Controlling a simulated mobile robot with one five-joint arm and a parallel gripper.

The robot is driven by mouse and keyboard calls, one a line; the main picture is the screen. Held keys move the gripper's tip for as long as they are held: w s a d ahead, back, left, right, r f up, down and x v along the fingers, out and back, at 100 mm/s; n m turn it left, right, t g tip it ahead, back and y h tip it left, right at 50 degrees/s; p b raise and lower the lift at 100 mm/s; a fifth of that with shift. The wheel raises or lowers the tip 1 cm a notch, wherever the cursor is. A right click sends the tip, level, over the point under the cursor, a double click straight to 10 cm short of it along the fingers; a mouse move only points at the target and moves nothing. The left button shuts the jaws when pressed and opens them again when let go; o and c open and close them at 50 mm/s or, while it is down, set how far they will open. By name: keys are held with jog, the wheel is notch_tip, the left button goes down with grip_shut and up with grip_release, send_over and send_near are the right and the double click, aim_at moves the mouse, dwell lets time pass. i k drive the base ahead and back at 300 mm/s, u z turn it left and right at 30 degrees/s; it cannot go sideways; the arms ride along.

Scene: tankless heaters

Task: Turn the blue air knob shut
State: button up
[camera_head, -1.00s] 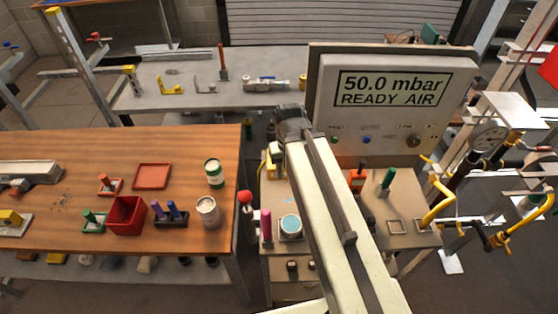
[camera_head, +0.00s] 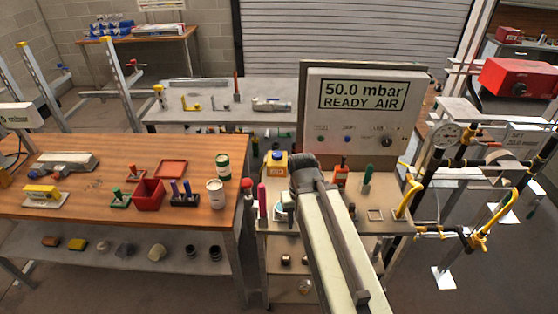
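A grey panel (camera_head: 410,122) stands at the back of the small bench. Its screen reads "50.0 mbar READY AIR". A small blue knob-like spot (camera_head: 347,139) sits on the panel face below the screen, left of a dark round knob (camera_head: 386,141). I cannot tell how it is turned, nor whether it is the air knob. My arm runs up from the bottom middle, its dark far joint in front of the small bench, below and left of the blue spot. My gripper's fingers do not show.
Black and yellow pipes with a round gauge (camera_head: 446,134) stand at the right. A red box (camera_head: 518,78) is behind them. The small bench (camera_head: 403,228) holds bottles and handled tools. A wooden table (camera_head: 95,205) with a red bin (camera_head: 149,193) fills the left.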

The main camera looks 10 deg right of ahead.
aim_at(277, 155)
jog(key=z, duration=0.5)
jog(key=i, duration=0.65)
jog(key=z, duration=0.05)
jog(key=k, duration=0.65)
jog(key=u, duration=0.5)
jog(key=i, duration=1)
jog(key=u, duration=0.05)
